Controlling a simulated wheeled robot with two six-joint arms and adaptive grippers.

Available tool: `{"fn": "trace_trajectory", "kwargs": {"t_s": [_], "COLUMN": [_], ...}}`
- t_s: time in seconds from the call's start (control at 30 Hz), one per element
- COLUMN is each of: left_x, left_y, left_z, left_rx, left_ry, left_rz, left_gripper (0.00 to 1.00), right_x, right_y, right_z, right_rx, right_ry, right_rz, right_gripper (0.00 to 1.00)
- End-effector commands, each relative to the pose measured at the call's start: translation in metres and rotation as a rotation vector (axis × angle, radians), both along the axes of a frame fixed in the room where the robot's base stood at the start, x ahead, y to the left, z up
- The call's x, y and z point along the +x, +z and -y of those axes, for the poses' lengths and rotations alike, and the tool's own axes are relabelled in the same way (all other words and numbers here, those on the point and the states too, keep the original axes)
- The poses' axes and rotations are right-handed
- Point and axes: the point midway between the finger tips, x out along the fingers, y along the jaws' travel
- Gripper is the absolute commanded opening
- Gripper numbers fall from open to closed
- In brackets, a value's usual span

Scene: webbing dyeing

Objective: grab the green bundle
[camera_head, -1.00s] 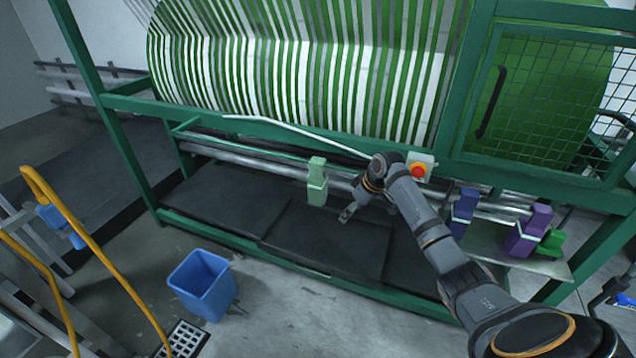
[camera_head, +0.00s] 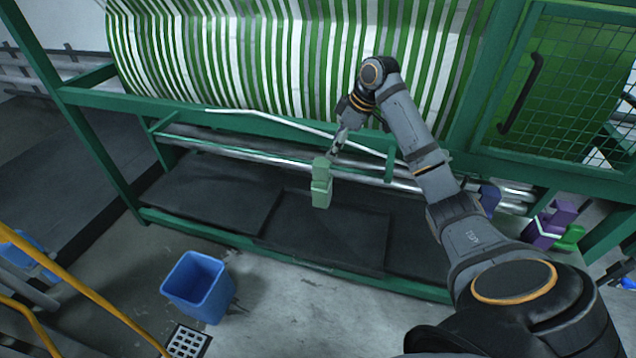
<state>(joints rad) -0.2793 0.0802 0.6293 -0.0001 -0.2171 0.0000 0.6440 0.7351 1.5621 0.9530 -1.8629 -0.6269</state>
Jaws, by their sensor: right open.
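A light green bundle (camera_head: 321,184) hangs at the metal rails under the striped roll, above the dark trays. My right gripper (camera_head: 336,146) is open, just above and slightly right of the bundle's top end. The fingertips look close to the bundle, but I cannot tell whether they touch it. A darker green bundle (camera_head: 572,238) shows at the far right, beside a purple one. My left gripper is not in view.
The green machine frame and metal rails (camera_head: 240,152) surround the bundle. A blue bundle (camera_head: 489,199) is partly behind my right arm, and a purple bundle (camera_head: 549,224) is farther right. A blue bin (camera_head: 196,287) and yellow railing (camera_head: 75,283) are at lower left.

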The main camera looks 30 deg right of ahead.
Motion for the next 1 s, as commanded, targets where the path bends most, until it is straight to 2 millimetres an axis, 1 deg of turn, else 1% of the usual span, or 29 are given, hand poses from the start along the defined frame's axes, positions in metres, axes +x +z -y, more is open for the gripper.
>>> {"fn": "trace_trajectory", "kwargs": {"t_s": [0.03,0.1,0.2,0.27,0.37,0.4,0.5,0.57,0.6,0.67,0.73,0.87,0.97,1.0], "left_x": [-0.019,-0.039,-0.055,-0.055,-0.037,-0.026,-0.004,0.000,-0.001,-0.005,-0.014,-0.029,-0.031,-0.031], "left_y": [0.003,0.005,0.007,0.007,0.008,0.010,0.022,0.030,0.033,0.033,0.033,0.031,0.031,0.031], "left_z": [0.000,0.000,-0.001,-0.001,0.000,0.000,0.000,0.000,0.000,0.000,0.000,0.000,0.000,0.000], "left_rx": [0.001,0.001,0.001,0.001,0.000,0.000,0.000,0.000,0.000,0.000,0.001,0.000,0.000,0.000], "left_ry": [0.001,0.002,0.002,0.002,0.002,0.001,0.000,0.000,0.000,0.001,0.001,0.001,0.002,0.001], "left_rz": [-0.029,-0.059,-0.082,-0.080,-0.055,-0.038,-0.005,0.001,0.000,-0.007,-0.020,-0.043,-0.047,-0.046], "left_gripper": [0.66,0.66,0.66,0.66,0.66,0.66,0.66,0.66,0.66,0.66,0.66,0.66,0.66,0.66], "right_x": [0.002,0.007,0.012,0.013,0.014,0.014,0.019,0.024,0.026,0.029,0.032,0.033,0.033,0.033], "right_y": [-0.007,-0.020,-0.032,-0.037,-0.039,-0.040,-0.048,-0.056,-0.063,-0.074,-0.081,-0.085,-0.086,-0.086], "right_z": [-0.003,-0.006,-0.009,-0.009,-0.009,-0.010,-0.015,-0.019,-0.021,-0.022,-0.023,-0.023,-0.023,-0.023], "right_rx": [0.002,0.003,0.002,0.001,0.000,0.000,0.004,0.005,0.004,0.003,0.001,-0.001,-0.001,-0.001], "right_ry": [0.001,0.000,0.000,0.000,-0.001,-0.001,0.000,0.000,-0.001,0.000,-0.002,0.000,0.000,0.000], "right_rz": [-0.005,-0.006,-0.003,-0.002,-0.001,-0.002,-0.004,-0.004,-0.006,-0.004,-0.002,-0.001,-0.001,-0.001], "right_gripper": [0.67,0.67,0.67,0.67,0.67,0.67,0.67,0.67,0.67,0.67,0.67,0.67,0.67,0.66]}}
